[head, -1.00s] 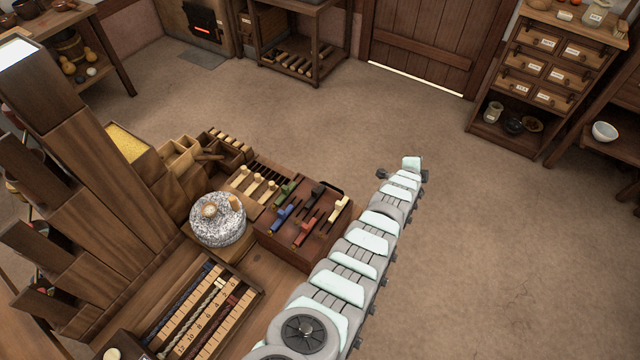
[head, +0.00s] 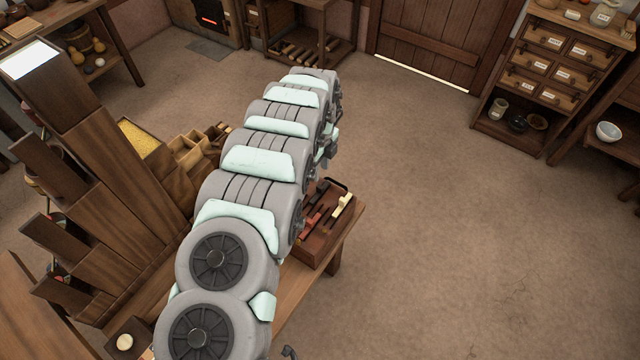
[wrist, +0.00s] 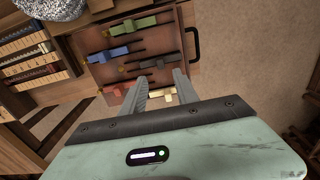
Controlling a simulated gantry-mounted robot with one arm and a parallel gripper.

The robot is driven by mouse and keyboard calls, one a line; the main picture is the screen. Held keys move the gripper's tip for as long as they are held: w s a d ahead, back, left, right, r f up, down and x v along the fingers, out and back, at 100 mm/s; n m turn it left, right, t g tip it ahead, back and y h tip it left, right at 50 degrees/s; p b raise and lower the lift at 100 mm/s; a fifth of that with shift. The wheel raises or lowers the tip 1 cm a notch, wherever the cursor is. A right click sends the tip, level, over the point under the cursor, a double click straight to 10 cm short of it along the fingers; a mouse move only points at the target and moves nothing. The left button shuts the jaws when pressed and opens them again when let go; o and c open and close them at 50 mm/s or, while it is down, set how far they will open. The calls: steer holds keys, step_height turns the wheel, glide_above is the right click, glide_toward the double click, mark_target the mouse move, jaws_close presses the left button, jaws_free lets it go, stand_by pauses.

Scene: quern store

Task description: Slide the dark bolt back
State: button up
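The bolt board (wrist: 90,32) is a brown wooden panel carrying several coloured bolts, seen from above in the wrist view. The dark bolt (wrist: 153,66) lies across its middle, just beyond my fingertips. A blue bolt (wrist: 121,53) and a green bolt (wrist: 135,23) lie farther up. A red bolt (wrist: 115,92) is to the left of my fingers, and a cream bolt (wrist: 187,95) is partly hidden near the right finger. My gripper (wrist: 161,77) is open with nothing between its fingers; contact with the board cannot be told.
A black handle (wrist: 193,44) sticks out at the board's right edge. A speckled stone (wrist: 58,6) and racks of labelled blocks (wrist: 30,60) stand to the left in the wrist view. Open floor (head: 440,230) lies right of the bench in the head view.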

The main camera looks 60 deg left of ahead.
mark_target(320, 186)
step_height(320, 186, down, 9)
steer(key=shift+r+b, duration=0.1)
steer(key=shift+b, duration=0.85)
jaws_close()
stand_by(1.0)
